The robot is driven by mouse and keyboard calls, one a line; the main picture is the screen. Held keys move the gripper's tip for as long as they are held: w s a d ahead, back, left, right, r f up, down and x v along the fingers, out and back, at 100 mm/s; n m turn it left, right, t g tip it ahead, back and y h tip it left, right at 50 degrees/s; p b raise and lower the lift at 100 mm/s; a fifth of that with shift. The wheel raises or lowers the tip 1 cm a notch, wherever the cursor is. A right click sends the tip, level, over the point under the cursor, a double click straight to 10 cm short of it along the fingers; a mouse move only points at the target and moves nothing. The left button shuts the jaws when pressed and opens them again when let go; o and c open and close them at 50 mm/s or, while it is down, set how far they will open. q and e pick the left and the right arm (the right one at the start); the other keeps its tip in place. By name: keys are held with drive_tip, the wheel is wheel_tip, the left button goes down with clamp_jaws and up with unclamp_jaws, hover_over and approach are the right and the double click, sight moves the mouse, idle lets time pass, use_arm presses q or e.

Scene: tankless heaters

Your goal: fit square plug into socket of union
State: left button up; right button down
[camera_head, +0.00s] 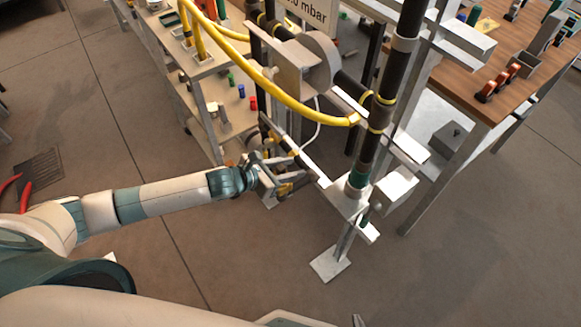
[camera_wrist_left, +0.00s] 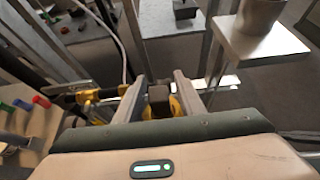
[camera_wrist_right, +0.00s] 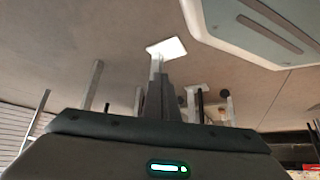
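My left gripper (camera_head: 276,187) is low beside the pipe stand, among dark and brass-yellow fittings. In the left wrist view its two fingers (camera_wrist_left: 162,86) stand apart. A dark square-ended block (camera_wrist_left: 159,99), which may be the square plug, is between them with yellow material around its lower part. I cannot tell whether both fingers touch it. A brass fitting (camera_wrist_left: 76,97), possibly part of the union, lies left of the fingers. Its socket is not clearly visible. My right gripper (camera_wrist_right: 162,97) is empty, its fingers together, low over the floor away from the fittings.
The metal pipe stand (camera_head: 331,264) has a flat foot on the floor. A thick black upright pipe (camera_head: 384,105) and a yellow hose (camera_head: 291,100) are close to the left gripper. A shelf unit (camera_head: 201,110) is behind and a wooden workbench (camera_head: 463,91) right. The front floor is clear.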

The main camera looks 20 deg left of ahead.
sight(277, 171)
use_arm(q)
drive_tip(key=shift+r, duration=0.2)
use_arm(e)
drive_tip(key=shift+s, duration=0.15)
